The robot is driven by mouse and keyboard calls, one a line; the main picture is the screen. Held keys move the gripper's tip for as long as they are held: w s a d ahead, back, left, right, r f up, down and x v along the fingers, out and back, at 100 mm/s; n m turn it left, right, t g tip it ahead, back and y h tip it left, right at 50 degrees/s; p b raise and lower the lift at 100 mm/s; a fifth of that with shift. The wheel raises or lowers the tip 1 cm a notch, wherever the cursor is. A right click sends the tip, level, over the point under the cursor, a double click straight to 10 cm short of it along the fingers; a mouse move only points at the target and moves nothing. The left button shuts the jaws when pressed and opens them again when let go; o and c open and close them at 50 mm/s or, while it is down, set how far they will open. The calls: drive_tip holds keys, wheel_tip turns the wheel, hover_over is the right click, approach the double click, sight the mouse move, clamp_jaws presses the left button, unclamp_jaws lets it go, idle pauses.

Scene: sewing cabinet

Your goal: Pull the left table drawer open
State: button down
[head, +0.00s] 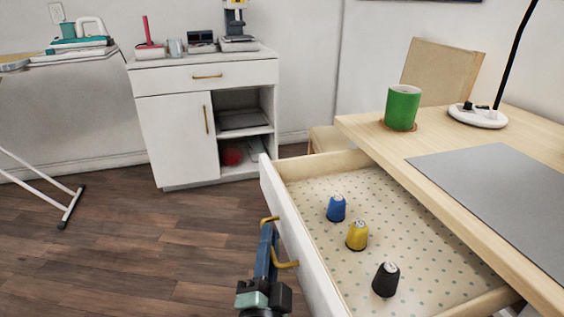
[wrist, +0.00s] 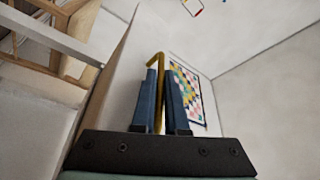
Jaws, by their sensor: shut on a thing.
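The table drawer (head: 287,212) stands open, pulled out from under the wooden table (head: 524,268). Its white front carries a gold handle (head: 286,265). My gripper (head: 268,240) is at the handle, outside the drawer front. In the wrist view my gripper's blue fingers (wrist: 166,95) are shut on the gold handle (wrist: 155,62), which runs between them.
A green mug (head: 403,108), a white lamp base (head: 478,116) and a grey mat (head: 500,200) are on the table. A chair (head: 442,78) stands behind it. A white cabinet (head: 170,130) is at the back. The wooden floor (head: 150,250) left of the drawer is clear.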

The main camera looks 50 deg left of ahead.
drive_tip(key=shift+s+a, duration=0.2)
drive_tip(key=shift+s, duration=0.5)
drive_tip(key=c, duration=0.9)
unclamp_jaws()
drive_tip(key=shift+c, duration=0.2)
drive_tip(key=b+v, duration=0.6)
drive_tip(key=v, duration=0.7)
drive_tip(key=shift+a, duration=0.1)
